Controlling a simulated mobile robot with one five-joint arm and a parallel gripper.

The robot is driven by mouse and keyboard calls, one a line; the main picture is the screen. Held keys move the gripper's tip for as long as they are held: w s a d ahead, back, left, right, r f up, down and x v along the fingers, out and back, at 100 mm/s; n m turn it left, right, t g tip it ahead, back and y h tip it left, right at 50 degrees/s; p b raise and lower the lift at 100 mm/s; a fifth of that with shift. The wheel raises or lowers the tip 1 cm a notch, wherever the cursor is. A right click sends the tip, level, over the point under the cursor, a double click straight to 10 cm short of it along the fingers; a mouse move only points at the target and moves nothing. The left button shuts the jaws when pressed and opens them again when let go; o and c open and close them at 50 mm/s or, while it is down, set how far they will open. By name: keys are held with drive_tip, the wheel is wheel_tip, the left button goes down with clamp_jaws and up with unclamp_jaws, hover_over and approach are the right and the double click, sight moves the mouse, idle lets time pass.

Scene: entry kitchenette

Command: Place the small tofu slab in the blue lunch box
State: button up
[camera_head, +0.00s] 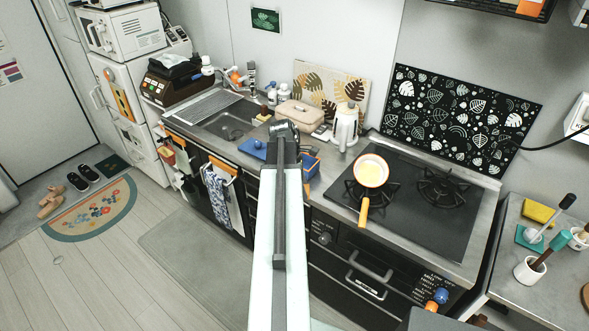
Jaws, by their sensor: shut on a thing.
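My arm reaches up the middle of the picture to the counter. My gripper (285,130) is at its far end, above the counter between the sink and the stove. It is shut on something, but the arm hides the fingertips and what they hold. I cannot make out the small tofu slab. An open blue box (311,166), which looks like the blue lunch box, stands on the counter just right of the arm, partly hidden by it. A flat blue piece (253,149) lies left of the arm, perhaps its lid.
A pan (370,171) with an orange handle sits on the stove (412,210). A white kettle (345,128) and a beige case (300,114) stand behind the blue box. The sink (229,122) is to the left. The counter around the box is crowded.

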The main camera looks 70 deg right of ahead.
drive_tip(key=w+d+r+n+t+h+p, duration=0.1)
drive_tip(key=w+d+n, duration=0.25)
drive_tip(key=d, duration=0.75)
drive_tip(key=w+d+n, duration=0.3)
drive_tip(key=w+d, duration=0.2)
drive_tip(key=d, duration=0.6)
wheel_tip(320, 180, down, 10)
drive_tip(key=b, duration=1)
drive_tip(key=shift+f, duration=0.2)
drive_tip(key=shift+r, duration=0.25)
drive_tip(key=shift+f, duration=0.25)
drive_tip(key=o, duration=1.2)
drive_tip(key=shift+r, duration=0.1)
drive_tip(key=shift+r, duration=0.1)
drive_tip(key=p+v, duration=1.1)
drive_tip(key=v, duration=0.1)
drive_tip(key=shift+a+p, duration=0.25)
drive_tip(key=shift+p, duration=0.1)
